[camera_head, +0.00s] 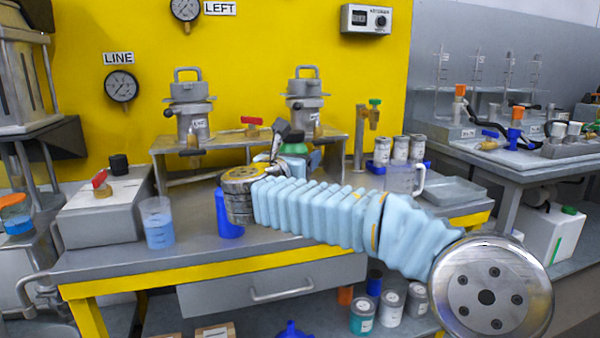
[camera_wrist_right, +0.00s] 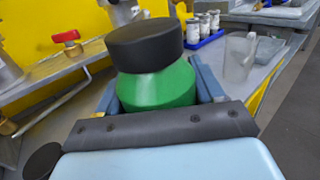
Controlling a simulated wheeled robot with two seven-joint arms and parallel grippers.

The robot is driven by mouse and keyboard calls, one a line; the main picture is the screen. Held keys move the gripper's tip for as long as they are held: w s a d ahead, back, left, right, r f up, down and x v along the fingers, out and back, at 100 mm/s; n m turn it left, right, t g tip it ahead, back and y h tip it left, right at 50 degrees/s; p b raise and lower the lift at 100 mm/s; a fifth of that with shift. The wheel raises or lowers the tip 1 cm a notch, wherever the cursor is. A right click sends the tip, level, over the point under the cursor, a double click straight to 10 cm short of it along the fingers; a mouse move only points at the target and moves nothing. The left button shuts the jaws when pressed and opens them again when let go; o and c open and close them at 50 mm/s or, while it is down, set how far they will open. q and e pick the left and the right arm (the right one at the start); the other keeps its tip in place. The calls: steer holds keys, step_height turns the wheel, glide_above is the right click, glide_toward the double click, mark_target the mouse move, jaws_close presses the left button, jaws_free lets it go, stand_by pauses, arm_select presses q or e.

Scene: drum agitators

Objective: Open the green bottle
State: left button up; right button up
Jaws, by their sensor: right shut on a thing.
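The green bottle (camera_wrist_right: 158,85) stands between the blue fingers of my right gripper (camera_wrist_right: 160,90) in the right wrist view, and the gripper is shut on it. A wide black cap (camera_wrist_right: 145,45) sits on top of the bottle. The cap looks slightly tilted in this view. In the head view, a bit of the green bottle (camera_head: 293,148) shows behind my right wrist, over the workbench. Its lower part is hidden by my arm, so I cannot tell whether it touches the bench. My left gripper is not in view.
The grey bench (camera_head: 110,262) holds a beaker of blue liquid (camera_head: 158,222), a blue upright item (camera_head: 229,214) and a grey box (camera_head: 100,208). A raised shelf with metal vessels (camera_head: 190,115) stands behind. Several jars (camera_head: 400,148) and a clear jug (camera_head: 403,178) are right of the bottle.

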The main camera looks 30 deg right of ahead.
mark_target(297, 150)
steer(key=s+a+r, duration=0.2)
steer(key=s, duration=0.1)
steer(key=s+a, duration=0.1)
steer(key=s, duration=0.1)
steer(key=shift+s+a+r, duration=0.15)
steer(key=shift+a+r, duration=0.25)
steer(key=o, duration=0.6)
steer(key=c, duration=0.8)
steer(key=shift+c, duration=0.2)
